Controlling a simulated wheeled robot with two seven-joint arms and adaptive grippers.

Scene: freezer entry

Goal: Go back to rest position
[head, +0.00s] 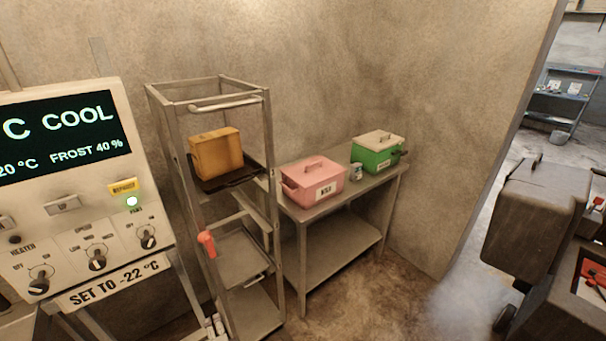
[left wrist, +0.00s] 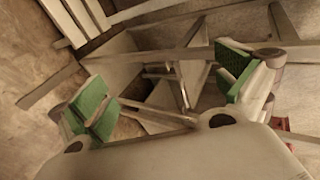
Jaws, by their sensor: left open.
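My left gripper (left wrist: 165,95) shows in the left wrist view. Its two green-padded fingers are wide apart, with nothing between them. Beyond the fingers are metal frame bars and flat shelf-like surfaces, and I cannot tell how far off they are. No gripper shows in the head view. My right gripper is not in view.
A control panel (head: 75,215) stands at the left. Beside it, a metal rack (head: 252,300) holds a yellow box (head: 216,153) on a dark tray. A doorway opens at right.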

